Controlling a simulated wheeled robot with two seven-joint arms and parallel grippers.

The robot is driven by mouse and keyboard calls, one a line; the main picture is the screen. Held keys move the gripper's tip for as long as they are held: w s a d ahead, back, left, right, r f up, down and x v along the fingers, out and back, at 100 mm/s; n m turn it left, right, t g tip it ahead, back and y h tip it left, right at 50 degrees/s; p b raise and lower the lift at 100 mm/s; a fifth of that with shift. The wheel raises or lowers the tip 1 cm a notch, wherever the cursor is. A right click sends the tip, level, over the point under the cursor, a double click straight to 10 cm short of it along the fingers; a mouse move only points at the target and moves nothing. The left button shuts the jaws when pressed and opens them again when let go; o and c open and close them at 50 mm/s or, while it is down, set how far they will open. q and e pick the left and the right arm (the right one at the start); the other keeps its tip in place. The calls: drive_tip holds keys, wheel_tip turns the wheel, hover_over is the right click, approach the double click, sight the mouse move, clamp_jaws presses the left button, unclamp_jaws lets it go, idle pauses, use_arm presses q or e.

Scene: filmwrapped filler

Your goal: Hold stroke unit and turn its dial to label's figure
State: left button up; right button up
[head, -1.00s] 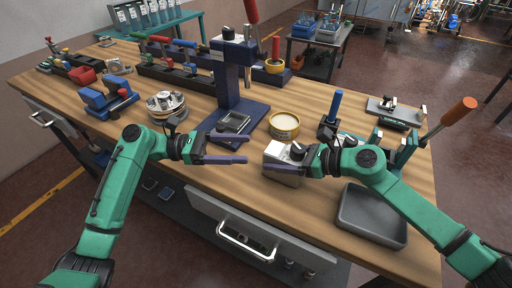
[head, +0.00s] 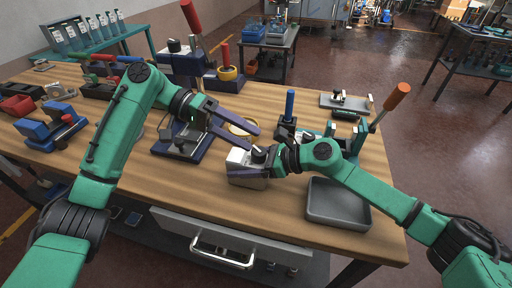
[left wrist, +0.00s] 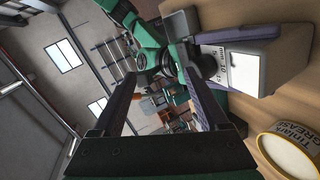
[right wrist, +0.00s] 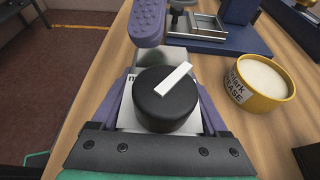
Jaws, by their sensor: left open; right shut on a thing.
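The stroke unit (head: 247,178) is a pale metal box with a white top, on the wooden bench. Its round black dial (right wrist: 165,100) has a white pointer bar slanting to the upper right in the right wrist view. Part of the panel around the dial is hidden.
A yellow grease tin (right wrist: 258,82) stands behind the unit, partly hidden by my left gripper in the head view. A grey tray (head: 338,204) lies to the right. A blue press base (head: 183,145) is to the left. Bench front is clear.

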sight(258, 150)
use_arm(q)
drive_tip(key=w+a+r+m+t+y, duration=0.1)
drive_tip(key=w+r+m+t+y, duration=0.3)
drive_tip(key=m+y, duration=0.9)
drive_tip(key=s+d+f+m+h, duration=0.1)
drive_tip(key=f, duration=0.2)
drive_tip(key=d+f+m+h, duration=0.1)
drive_tip(key=f, duration=0.2)
drive_tip(key=s+d+f+m+h, duration=0.1)
drive_tip(key=d+f+h, duration=0.1)
drive_tip(key=f, duration=0.1)
drive_tip(key=shift+s+f+m+g, duration=0.15)
drive_tip(key=shift+s+m+g, duration=0.15)
drive_tip(key=shift+m+g, duration=0.1)
clamp_jaws()
